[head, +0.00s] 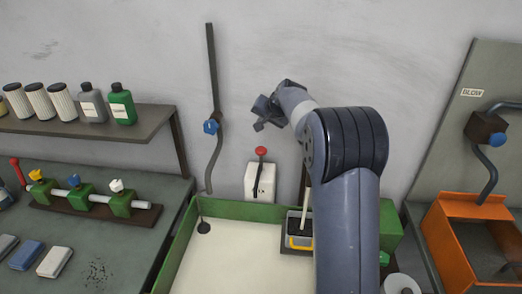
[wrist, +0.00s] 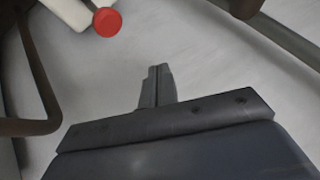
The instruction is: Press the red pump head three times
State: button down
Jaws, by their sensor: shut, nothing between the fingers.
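The red pump head (head: 261,151) tops a short stem on a white dispenser box (head: 260,182) at the back edge of the green-rimmed basin. In the wrist view the red pump head (wrist: 107,21) shows as a red disc at the top, left of the fingertips, with part of the white box beside it. My gripper (head: 258,127) is in the air above the pump head in the head view, apart from it. In the wrist view my gripper (wrist: 159,72) has its fingers together, with nothing between them.
A pipe with a blue valve knob (head: 210,127) runs down the wall left of the box. The basin (head: 225,209) lies below, with a small black-and-yellow tray (head: 298,243) at its right. A shelf with bottles (head: 110,124) is at left, an orange bin (head: 455,256) at right.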

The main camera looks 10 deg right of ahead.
aim_at(261, 149)
notch_tip(261, 149, down, 8)
jog(key=b, duration=0.6)
jog(key=shift+f, duration=0.1)
dwell(1.6)
jog(key=shift+f+b, duration=0.3)
jog(key=shift+f, duration=0.1)
jog(key=shift+f+b, duration=1)
jog(key=shift+f, duration=0.35)
dwell(1.2)
jog(key=shift+r+p, duration=1.2)
jog(key=shift+r, duration=0.5)
jog(key=shift+r, duration=0.15)
jog(key=shift+r+p, duration=1.85)
jog(key=shift+r, duration=0.55)
